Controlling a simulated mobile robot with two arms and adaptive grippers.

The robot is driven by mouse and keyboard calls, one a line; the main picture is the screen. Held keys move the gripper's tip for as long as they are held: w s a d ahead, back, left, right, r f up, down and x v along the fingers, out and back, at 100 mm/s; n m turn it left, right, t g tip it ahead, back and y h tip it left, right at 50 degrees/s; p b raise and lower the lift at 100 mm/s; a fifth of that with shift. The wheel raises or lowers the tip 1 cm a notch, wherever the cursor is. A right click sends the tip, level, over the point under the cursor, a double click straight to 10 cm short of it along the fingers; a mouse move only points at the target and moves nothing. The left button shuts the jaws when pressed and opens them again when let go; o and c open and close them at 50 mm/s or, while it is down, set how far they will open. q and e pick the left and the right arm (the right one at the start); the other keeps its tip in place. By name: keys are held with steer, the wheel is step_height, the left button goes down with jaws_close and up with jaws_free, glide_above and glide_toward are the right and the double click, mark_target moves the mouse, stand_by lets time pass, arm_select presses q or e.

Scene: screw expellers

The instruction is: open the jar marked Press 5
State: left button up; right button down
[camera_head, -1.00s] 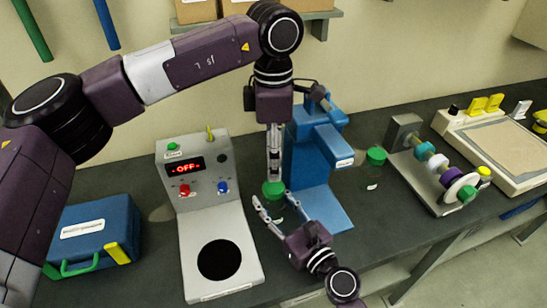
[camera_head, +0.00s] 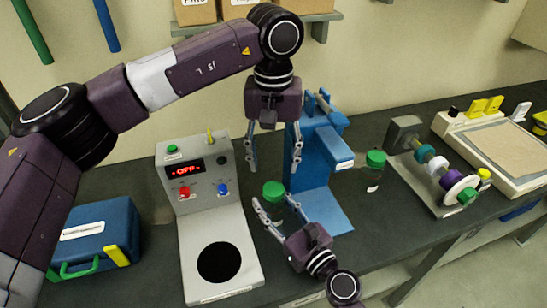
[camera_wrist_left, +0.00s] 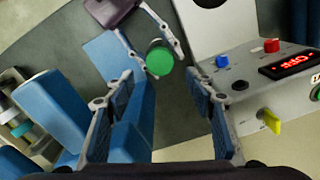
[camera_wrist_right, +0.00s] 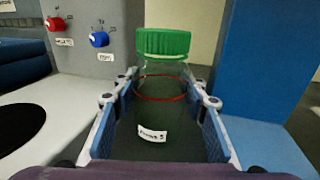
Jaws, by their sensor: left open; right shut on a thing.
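The jar marked Press 5 (camera_wrist_right: 163,110) is a clear jar with a red ring, a white label and a ribbed green lid (camera_wrist_right: 163,43). The lid sits on top of the jar, and also shows in the head view (camera_head: 273,189) and the left wrist view (camera_wrist_left: 159,59). My right gripper (camera_wrist_right: 160,102) is shut around the jar's body from the front and holds it upright; its lower part is partly hidden. My left gripper (camera_head: 273,168) points down above the lid, fingers spread wide and empty, clear of the lid.
A blue press (camera_head: 315,150) stands just behind and right of the jar. A grey device (camera_head: 215,220) with an OFF display is on the left. Another green-lidded jar (camera_head: 374,170) stands right of the press. A blue case (camera_head: 95,235) lies far left.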

mark_target(274, 188)
arm_select(q)
steer(key=m, duration=0.4)
steer(key=shift+m, duration=0.3)
steer(key=shift+f, duration=4)
steer(key=shift+c, duration=0.3)
